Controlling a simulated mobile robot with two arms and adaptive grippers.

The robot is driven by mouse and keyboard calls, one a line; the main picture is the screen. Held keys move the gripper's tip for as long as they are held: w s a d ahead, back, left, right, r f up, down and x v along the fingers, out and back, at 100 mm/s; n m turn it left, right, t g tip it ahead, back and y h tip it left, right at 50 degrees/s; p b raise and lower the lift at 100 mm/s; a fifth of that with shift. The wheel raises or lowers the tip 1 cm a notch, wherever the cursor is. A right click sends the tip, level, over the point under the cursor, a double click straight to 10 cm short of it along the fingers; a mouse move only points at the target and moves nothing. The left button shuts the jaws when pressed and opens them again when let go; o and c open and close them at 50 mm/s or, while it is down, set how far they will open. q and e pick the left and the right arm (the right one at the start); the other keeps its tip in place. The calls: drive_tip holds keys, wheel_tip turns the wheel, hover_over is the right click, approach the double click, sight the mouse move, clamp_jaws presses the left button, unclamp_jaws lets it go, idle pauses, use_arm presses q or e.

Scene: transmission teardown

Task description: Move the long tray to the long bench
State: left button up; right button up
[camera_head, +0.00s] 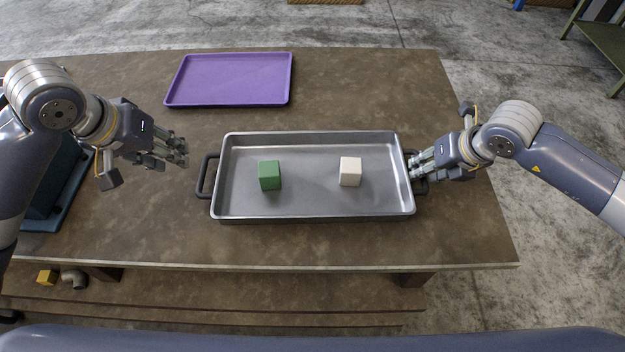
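The long grey metal tray (310,211) lies on a brown table, with a black handle at each short end. A green cube (269,176) and a white cube (350,171) sit inside it, apart from each other. My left gripper (178,155) is open and empty, left of and apart from the tray's left handle (206,176). My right gripper (416,165) is at the tray's right end, its fingers over the right handle (421,186) and partly hiding it. I cannot tell whether they are closed on it.
A purple tray (230,79) lies on the brown table (350,90) behind the long tray. A dark teal object (55,190) stands at the table's left edge. A yellow block (46,277) and a grey pipe elbow (74,279) lie lower at front left. A green bench (605,40) stands far right.

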drive_tip(key=v, duration=1.1)
drive_tip(key=shift+w, duration=0.1)
